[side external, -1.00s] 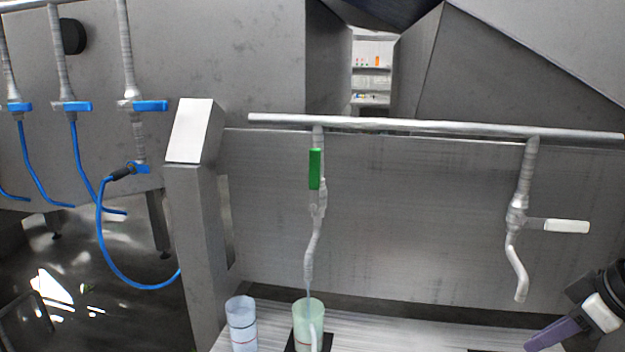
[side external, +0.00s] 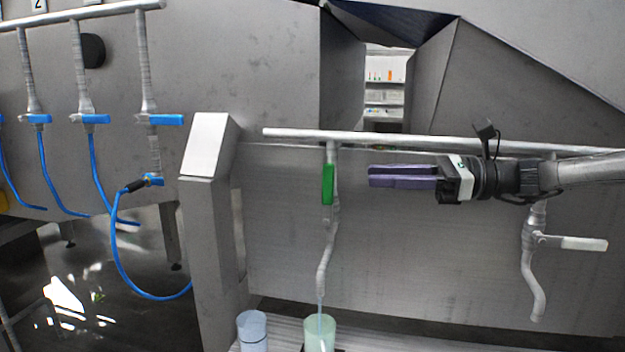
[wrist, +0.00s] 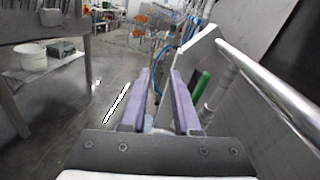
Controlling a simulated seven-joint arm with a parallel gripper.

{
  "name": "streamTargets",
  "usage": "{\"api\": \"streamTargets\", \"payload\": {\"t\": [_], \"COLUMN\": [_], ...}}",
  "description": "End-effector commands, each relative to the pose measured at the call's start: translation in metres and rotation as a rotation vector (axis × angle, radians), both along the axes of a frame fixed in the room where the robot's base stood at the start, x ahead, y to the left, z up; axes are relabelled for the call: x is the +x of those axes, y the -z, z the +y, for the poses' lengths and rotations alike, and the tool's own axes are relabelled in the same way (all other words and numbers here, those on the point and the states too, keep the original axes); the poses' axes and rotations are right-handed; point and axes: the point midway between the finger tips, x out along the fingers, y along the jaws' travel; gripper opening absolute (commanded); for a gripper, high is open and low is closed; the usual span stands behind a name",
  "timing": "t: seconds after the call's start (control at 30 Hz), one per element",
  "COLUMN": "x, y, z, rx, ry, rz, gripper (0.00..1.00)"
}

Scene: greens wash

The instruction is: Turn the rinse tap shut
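A tap with a green handle (side external: 327,184) hangs from the pipe in the side view. The handle stands upright, in line with the tap, and a thin stream of water falls from the spout into a pale green cup (side external: 319,331). The handle also shows right of my fingers in the wrist view (wrist: 200,85). My gripper (side external: 371,176) is level, with purple fingers pointing left at the green handle, a short gap to its right in the picture. In the wrist view the fingers (wrist: 161,72) are apart with nothing held between them. A second tap with a white handle (side external: 584,243), set crosswise, hangs at the right with no water visible.
A pale blue cup (side external: 252,333) stands left of the green one. The horizontal pipe (side external: 400,138) runs just above my gripper, with a steel panel behind. A steel post (side external: 207,240) stands at the left. Blue-handled taps (side external: 166,119) are further left.

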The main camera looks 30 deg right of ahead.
Motion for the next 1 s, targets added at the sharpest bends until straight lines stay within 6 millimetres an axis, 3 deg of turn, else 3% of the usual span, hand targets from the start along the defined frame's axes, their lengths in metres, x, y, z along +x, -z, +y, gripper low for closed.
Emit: {"api": "streamTargets", "payload": {"t": [0.03,0.13,0.23,0.37,0.57,1.0], "x": [0.022,0.048,0.058,0.065,0.082,0.14], "y": [0.006,0.02,0.037,0.043,0.043,0.043], "z": [-0.016,-0.04,-0.052,-0.056,-0.035,0.023], "rx": [0.056,0.109,0.115,0.118,0.116,0.116], "ry": [0.037,0.087,0.108,0.12,0.116,0.116], "rz": [0.024,0.056,0.091,0.103,0.102,0.102], "gripper": [0.3,0.3,0.3,0.3,0.3,0.3]}}
